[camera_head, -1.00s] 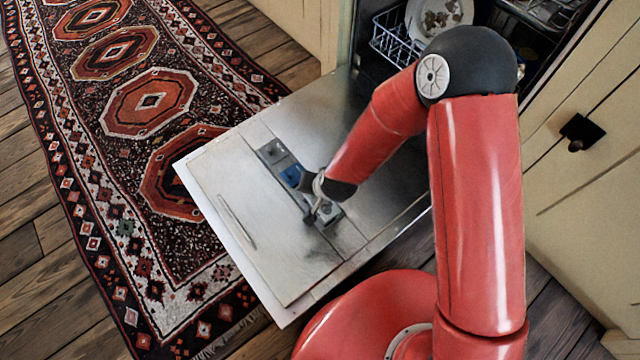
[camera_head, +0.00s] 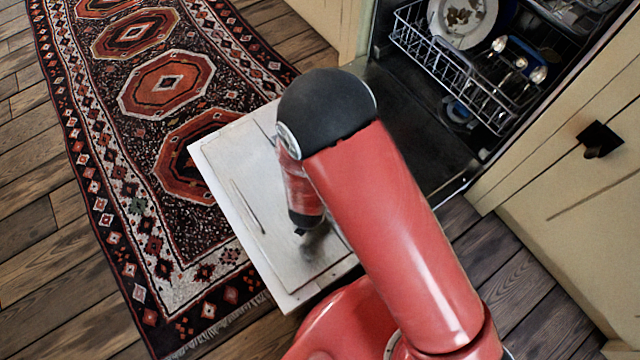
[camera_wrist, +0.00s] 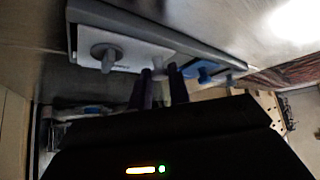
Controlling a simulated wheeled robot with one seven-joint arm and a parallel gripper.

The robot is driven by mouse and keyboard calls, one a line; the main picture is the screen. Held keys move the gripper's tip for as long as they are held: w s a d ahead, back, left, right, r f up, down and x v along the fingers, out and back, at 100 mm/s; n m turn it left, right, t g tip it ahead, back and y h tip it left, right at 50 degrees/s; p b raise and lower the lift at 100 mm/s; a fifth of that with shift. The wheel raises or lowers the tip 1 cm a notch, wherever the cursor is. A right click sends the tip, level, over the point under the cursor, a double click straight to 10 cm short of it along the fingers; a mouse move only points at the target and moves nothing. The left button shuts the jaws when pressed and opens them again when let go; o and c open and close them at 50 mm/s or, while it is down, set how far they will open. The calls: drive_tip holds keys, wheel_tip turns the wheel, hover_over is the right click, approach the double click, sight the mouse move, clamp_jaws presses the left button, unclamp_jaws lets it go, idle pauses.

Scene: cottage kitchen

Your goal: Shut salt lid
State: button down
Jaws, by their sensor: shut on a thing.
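In the wrist view, a long grey dispenser panel (camera_wrist: 215,56) is set in that face. It carries a white plate with a round grey knob (camera_wrist: 105,52) and a blue part (camera_wrist: 205,74). My gripper (camera_wrist: 160,82) is at the panel between these, its dark fingers closed on a small pale piece (camera_wrist: 158,66), which I take to be the salt lid. The fingers partly hide it, and I cannot tell how far it is open. In the head view my arm hides the panel and fingertips.
The dishwasher's lower rack (camera_head: 440,50) holds a dirty plate (camera_head: 462,18) and cutlery, behind my arm. A patterned rug (camera_head: 165,85) lies left of the door. A cream cabinet with a black knob (camera_head: 598,140) stands to the right.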

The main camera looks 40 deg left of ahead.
drive_tip(key=shift+f, duration=0.15)
drive_tip(key=c, duration=1.3)
unclamp_jaws()
drive_tip(key=p+v, duration=0.1)
drive_tip(key=v, duration=0.7)
drive_tip(key=shift+p, duration=0.4)
